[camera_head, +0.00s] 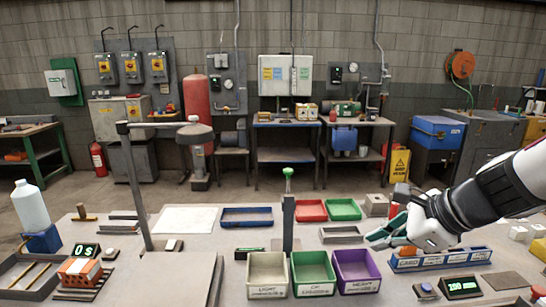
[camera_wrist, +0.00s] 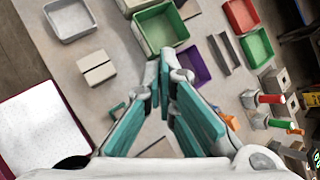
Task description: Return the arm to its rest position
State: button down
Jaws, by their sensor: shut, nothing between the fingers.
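My arm reaches in from the right edge in the head view, and my gripper (camera_head: 385,235) is above the right part of the worktable (camera_head: 225,257). The teal fingers are shut and empty, with the tips together in the wrist view (camera_wrist: 162,72). The gripper hides part of the table behind it in the head view. In the wrist view, bins and blocks lie on the table beyond the fingers.
Cream (camera_head: 268,289), green (camera_head: 312,285) and purple (camera_head: 357,284) bins stand at the front middle. A blue labelled rack (camera_head: 440,263) is close below my arm. A tall post (camera_head: 138,190) and a dark stand with a green top (camera_head: 288,215) rise from the table.

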jog(key=s+a+r+n+g+h, duration=0.1)
jog(key=s+a+r+n, duration=0.1)
jog(key=s+n, duration=0.35)
jog(key=s+a+r+n+g, duration=0.1)
jog(key=s+a+n, duration=0.2)
jog(key=s+n, duration=0.25)
jog(key=s+d+r+n+h, duration=0.1)
jog(key=s+d+n+h, duration=0.2)
jog(key=s+n, duration=0.6)
jog(key=n+h, duration=0.1)
jog(key=n, duration=0.1)
jog(key=shift+s+d+r+n+p, duration=0.2)
jog(key=shift+s+d+n+p, duration=0.1)
jog(key=shift+p, duration=0.1)
